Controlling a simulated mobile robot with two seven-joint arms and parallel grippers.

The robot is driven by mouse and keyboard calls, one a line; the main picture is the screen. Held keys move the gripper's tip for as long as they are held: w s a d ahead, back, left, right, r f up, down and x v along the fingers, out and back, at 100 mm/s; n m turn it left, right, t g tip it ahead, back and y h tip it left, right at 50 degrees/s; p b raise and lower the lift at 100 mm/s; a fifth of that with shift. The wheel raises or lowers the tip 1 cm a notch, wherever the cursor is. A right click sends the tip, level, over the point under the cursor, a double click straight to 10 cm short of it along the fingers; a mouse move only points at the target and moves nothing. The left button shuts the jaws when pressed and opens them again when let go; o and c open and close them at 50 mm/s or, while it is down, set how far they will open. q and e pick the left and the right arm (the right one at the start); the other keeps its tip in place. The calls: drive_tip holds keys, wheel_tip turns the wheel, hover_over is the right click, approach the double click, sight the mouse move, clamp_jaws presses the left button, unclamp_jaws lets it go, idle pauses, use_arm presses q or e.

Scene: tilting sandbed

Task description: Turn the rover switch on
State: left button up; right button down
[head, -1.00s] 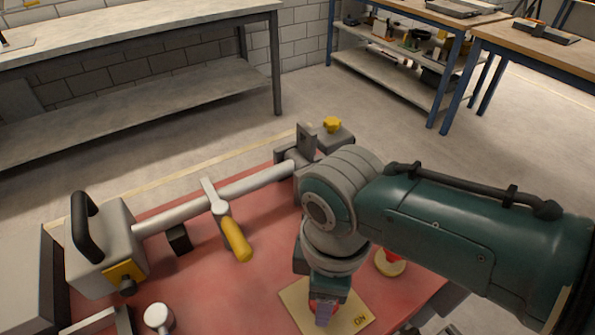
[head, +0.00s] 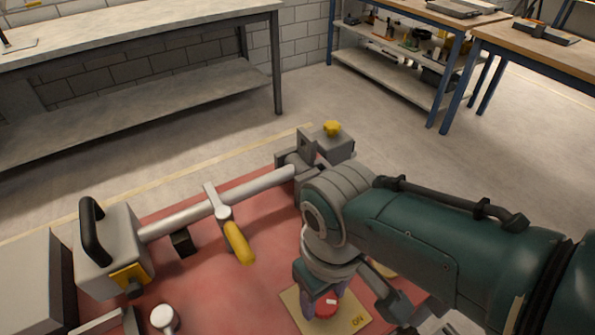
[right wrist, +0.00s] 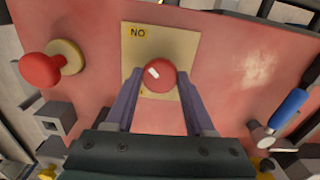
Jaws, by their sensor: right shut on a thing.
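The rover switch is a round red knob (head: 327,305) with a white mark, on a pale yellow plate (head: 350,324) with an "ON" label (head: 357,321). My right gripper (head: 321,292) reaches down to the knob from above. In the right wrist view the fingers of my right gripper (right wrist: 159,80) stand on either side of the red knob (right wrist: 162,82), shut on it. The white mark on the knob slants towards the upper left there, roughly towards the label (right wrist: 138,32). My left gripper is out of view.
A red mushroom button (right wrist: 42,70) on a yellow disc stands left of the plate in the right wrist view. A grey pipe (head: 255,184) with a yellow-handled lever (head: 238,243) crosses the red panel (head: 205,270). A white round knob (head: 163,317) stands at the front left.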

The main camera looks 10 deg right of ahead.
sight(324, 300)
drive_tip(key=shift+m, duration=0.4)
drive_tip(key=shift+c, duration=1.3)
unclamp_jaws()
wheel_tip(324, 300, up, 10)
drive_tip(key=p, duration=0.6)
drive_tip(key=shift+s, duration=0.1)
